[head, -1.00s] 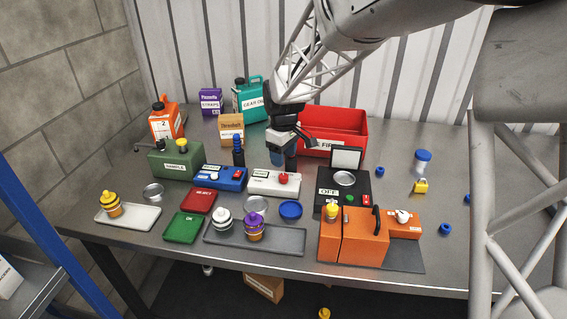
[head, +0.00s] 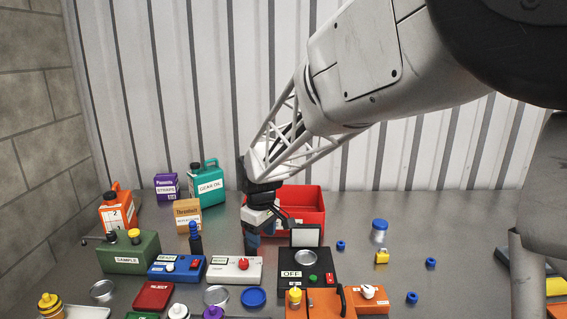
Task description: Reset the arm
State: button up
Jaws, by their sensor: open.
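My gripper (head: 268,222) hangs from the arm in the middle of the head view, in front of the left part of the red box (head: 303,203). Its fingers are open and seem to hold nothing. It is above the table, behind the white box (head: 234,268) with a red knob. A dark blue shape (head: 252,243) shows just below the gripper; I cannot tell whether it is part of the gripper.
The teal GEAR OIL can (head: 208,187), Thrombex box (head: 188,215) and dark blue bottle (head: 195,238) stand left of the gripper. A black OFF unit (head: 297,283) and orange box (head: 325,304) stand in front right. Several blue caps and a yellow padlock (head: 382,257) lie on the right.

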jog(key=s+d+r+m, duration=0.3)
jog(key=s+d+r, duration=0.2)
jog(key=s+d, duration=0.35)
jog(key=s+d+m+t, duration=0.1)
jog(key=s+d+m, duration=0.3)
jog(key=s+d, duration=0.4)
jog(key=s+d+m+t, duration=0.1)
jog(key=s+d+m, duration=0.3)
jog(key=s, duration=1.2)
jog(key=d, duration=0.4)
jog(key=shift+s+d, duration=0.2)
jog(key=shift+d, duration=0.05)
jog(key=shift+w+r, duration=0.15)
jog(key=shift+w, duration=0.05)
dwell(1.1)
